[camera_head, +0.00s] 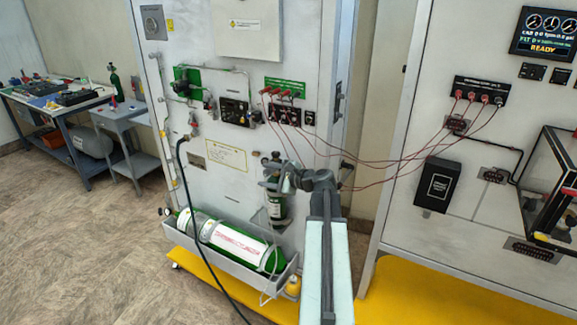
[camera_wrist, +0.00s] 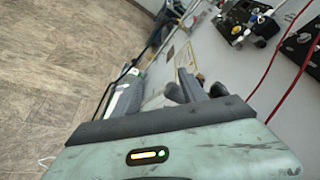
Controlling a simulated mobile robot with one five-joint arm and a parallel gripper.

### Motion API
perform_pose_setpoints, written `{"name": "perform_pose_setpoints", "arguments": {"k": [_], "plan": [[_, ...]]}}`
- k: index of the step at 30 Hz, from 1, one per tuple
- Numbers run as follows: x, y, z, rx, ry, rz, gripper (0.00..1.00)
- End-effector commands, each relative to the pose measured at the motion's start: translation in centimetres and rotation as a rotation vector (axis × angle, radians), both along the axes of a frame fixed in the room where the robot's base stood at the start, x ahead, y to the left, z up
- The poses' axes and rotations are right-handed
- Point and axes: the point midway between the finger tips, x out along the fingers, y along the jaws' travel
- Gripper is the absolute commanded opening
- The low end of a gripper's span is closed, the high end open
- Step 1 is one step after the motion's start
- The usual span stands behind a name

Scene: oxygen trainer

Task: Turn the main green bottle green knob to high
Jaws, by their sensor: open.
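A large green bottle (camera_head: 243,247) with a white label lies on its side in a grey tray (camera_head: 230,267) at the foot of the panel. My gripper (camera_head: 272,177) is open and in front of the upright bottle's upper part, apparently holding nothing. The wrist view shows my grey fingers low in the picture, with the panel fittings beyond. I cannot make out a green knob on either bottle; the upright bottle's top is partly covered.
A black hose (camera_head: 187,190) hangs down the panel to the floor. Thin red cables (camera_head: 330,152) cross to the right-hand panel (camera_head: 440,232) behind my arm. A yellow floor strip (camera_head: 235,297) runs below the tray. A bench (camera_head: 65,110) stands at left; the floor before it is clear.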

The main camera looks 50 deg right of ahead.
Motion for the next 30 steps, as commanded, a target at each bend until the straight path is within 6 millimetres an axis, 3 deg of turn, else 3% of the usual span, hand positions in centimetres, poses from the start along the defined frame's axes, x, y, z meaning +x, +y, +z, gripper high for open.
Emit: {"name": "perform_pose_setpoints", "arguments": {"k": [1,4,6,10,17,27,30], "plan": [[-2.1,-3.0,0.7,0.021,-0.013,-0.057,0.50],[-5.7,-6.9,0.8,0.014,-0.010,-0.125,0.50],[-7.4,-8.7,0.9,0.013,-0.010,-0.158,0.50],[-8.6,-9.8,0.8,0.012,-0.009,-0.179,0.50],[-7.4,-9.8,0.4,0.011,-0.008,-0.175,0.50],[-1.6,-10.0,-1.3,0.011,-0.008,-0.172,0.50],[-0.9,-10.0,-1.4,0.011,-0.008,-0.173,0.50]]}}
